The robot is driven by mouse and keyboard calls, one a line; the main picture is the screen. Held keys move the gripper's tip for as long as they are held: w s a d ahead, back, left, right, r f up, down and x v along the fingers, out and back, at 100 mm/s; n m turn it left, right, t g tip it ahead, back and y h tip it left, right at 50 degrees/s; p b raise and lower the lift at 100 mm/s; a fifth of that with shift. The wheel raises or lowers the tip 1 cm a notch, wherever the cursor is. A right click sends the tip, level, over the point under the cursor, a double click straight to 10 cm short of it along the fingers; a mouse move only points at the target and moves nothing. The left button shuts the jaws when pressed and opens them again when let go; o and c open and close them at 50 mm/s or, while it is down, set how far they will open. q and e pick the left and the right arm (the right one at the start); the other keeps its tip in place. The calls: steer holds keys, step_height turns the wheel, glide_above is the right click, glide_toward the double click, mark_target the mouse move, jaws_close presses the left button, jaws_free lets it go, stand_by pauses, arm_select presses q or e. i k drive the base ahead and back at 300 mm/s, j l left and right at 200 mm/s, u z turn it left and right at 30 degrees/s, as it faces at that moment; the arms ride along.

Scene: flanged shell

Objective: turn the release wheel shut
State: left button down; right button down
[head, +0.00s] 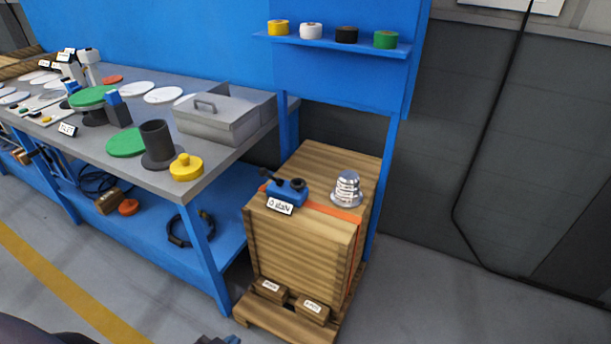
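A blue device (287,192) with a white label sits on top of the wooden crate (299,236). A silver flanged shell (347,188) stands upright on the crate to the right of the device. A small dark and blue tip (217,340), probably part of my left gripper, shows at the bottom edge, well below and apart from the crate. Its fingers are cut off. My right gripper is not in view.
An orange strap (328,210) runs over the crate, which stands on a pallet with two small labelled blocks. A blue workbench (212,165) on the left holds a grey bin (222,126) and several round parts. A blue shelf (332,44) holds tape rolls. Floor at right is clear.

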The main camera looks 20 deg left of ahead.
mark_target(295, 183)
steer(key=j+u, duration=0.1)
steer(key=u, duration=1.25)
steer(key=i+j+u, duration=0.25)
steer(key=i, duration=0.25)
steer(key=k+l, duration=0.05)
